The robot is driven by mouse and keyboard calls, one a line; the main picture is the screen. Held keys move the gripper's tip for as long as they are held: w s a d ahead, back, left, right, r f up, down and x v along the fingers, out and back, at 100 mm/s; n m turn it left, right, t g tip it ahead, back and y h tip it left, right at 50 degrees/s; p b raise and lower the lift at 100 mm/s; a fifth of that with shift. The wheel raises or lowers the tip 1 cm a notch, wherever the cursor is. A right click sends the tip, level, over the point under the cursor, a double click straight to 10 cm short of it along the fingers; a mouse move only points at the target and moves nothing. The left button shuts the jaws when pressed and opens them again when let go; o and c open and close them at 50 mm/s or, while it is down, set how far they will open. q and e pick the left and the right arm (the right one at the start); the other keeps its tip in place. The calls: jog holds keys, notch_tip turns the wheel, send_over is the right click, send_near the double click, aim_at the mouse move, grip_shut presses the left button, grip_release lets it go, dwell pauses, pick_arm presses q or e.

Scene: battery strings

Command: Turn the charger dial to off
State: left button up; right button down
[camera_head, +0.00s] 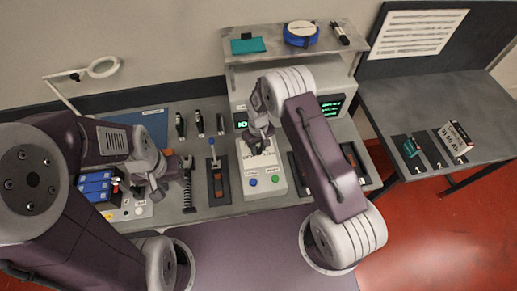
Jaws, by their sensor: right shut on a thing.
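The charger is a pale box (275,189) with a blue button and a green button on its sloped front, at the middle of the bench. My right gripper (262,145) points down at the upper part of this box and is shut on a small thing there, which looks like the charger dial. The gripper hides the dial, so its setting cannot be read.
A grey instrument with green displays (331,107) stands behind the charger. A lever switch (217,182) and a dark strip (187,190) are left of it. A shelf (340,55) overhangs the back. A side table (440,115) stands right, with a carton (456,138).

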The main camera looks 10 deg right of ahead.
jog(key=n+b, duration=0.2)
jog(key=n, duration=0.3)
jog(key=shift+w+b, duration=0.2)
jog(key=shift+b, duration=0.15)
jog(key=n+b, duration=0.1)
jog(key=n, duration=0.4)
jog(key=shift+n+b, duration=0.4)
jog(key=n+b, duration=0.1)
jog(key=n, duration=0.5)
jog(key=n+b, duration=0.1)
jog(key=n, duration=0.4)
jog(key=shift+s+n, duration=0.1)
jog(key=shift+n, duration=0.2)
jog(key=shift+f, duration=0.1)
jog(key=c, duration=1.1)
grip_release()
jog(key=shift+s, duration=0.1)
jog(key=shift+o, duration=0.2)
jog(key=shift+a, duration=0.1)
